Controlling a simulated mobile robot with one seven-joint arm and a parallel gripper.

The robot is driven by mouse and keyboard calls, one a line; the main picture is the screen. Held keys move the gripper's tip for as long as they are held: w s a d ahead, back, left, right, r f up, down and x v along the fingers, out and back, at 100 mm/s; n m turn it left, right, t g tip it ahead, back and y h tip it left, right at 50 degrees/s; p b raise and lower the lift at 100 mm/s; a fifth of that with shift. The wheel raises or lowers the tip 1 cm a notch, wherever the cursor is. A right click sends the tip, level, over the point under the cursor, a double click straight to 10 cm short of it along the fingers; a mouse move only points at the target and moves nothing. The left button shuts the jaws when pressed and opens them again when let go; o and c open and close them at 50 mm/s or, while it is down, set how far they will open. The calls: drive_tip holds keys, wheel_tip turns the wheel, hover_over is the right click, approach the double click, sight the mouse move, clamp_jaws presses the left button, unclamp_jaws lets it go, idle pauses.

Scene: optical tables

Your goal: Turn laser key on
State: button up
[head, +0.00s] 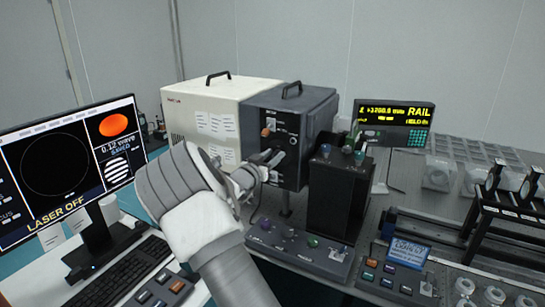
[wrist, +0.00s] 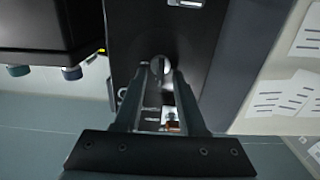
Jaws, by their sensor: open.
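The dark laser box (head: 312,112) has its control panel facing me, and my gripper (head: 276,158) is right at that panel. In the wrist view, a round silver piece that looks like the laser key (wrist: 158,66) shows between the tips of my open gripper (wrist: 160,74). The fingers lie on either side of it; I cannot tell whether they touch it. In the head view my gripper hides that spot. An orange knob (head: 266,132) sits higher on the panel. The monitor (head: 62,165) at the left reads LASER OFF.
A black unit with knobs (head: 338,195) stands close to the right of my gripper. A rail display (head: 393,123) is behind it. A knob panel (head: 300,248) and a button box (head: 396,272) lie in front. A keyboard (head: 118,275) is at the lower left.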

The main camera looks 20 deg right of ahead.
clamp_jaws()
drive_tip(key=shift+f+m+b, duration=0.2)
drive_tip(key=shift+m+b, duration=0.2)
drive_tip(key=shift+b, duration=0.15)
drive_tip(key=shift+s+d+f+m+b, duration=0.1)
drive_tip(key=shift+m+b, duration=2.75)
drive_tip(key=shift+b, duration=0.2)
drive_tip(key=shift+s+d+f+m+b, duration=0.1)
drive_tip(key=shift+f+m+b, duration=0.05)
drive_tip(key=shift+m+b, duration=2.85)
drive_tip(key=shift+s+f+m+b, duration=0.1)
drive_tip(key=shift+m+b, duration=2.65)
drive_tip(key=shift+b, duration=0.35)
drive_tip(key=shift+r, duration=0.1)
unclamp_jaws()
